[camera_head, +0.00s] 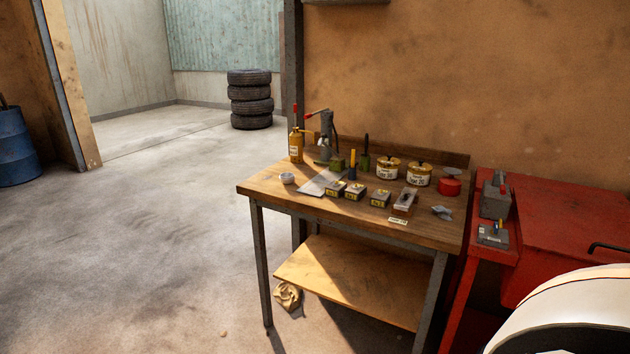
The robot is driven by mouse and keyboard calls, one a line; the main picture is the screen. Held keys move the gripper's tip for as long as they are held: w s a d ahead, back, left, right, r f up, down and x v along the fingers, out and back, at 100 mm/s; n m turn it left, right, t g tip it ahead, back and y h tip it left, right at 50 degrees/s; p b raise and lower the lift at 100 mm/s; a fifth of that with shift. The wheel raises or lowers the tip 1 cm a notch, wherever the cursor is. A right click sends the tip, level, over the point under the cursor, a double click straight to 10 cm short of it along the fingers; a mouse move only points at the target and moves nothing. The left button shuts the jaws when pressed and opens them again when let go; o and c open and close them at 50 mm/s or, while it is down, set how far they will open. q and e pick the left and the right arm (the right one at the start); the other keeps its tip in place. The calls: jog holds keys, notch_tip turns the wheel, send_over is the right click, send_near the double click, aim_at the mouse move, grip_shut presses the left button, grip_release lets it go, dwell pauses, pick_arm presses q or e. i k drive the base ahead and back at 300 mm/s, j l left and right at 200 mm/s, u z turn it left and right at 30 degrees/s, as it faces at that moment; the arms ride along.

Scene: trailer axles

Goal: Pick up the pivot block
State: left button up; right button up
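No part carries a readable label as the pivot block. A small grey angular metal piece (442,212) lies on the right front of the wooden workbench (280,187) and may be it, but I cannot tell for sure. Left of it, a small box with a grey top (404,201) stands behind a paper label (398,221). Neither my left nor my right gripper is in view.
Two labelled tins (388,169), a red round container (449,187), a yellow bottle (296,147) and a hand press (327,135) stand farther back. A red cabinet (570,230) adjoins the bench at right. Stacked tires (250,100) stand behind.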

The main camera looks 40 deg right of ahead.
aim_at(336, 189)
jog(key=i+z, duration=0.35)
jog(key=i+j+z, duration=0.2)
jog(key=z, duration=0.15)
jog(key=i+j+z, duration=0.45)
jog(key=z, duration=0.2)
jog(key=i+j+z, duration=0.2)
jog(key=z, duration=0.15)
jog(key=i+j+z, duration=0.15)
jog(key=j+z, duration=0.25)
jog(key=l, duration=0.1)
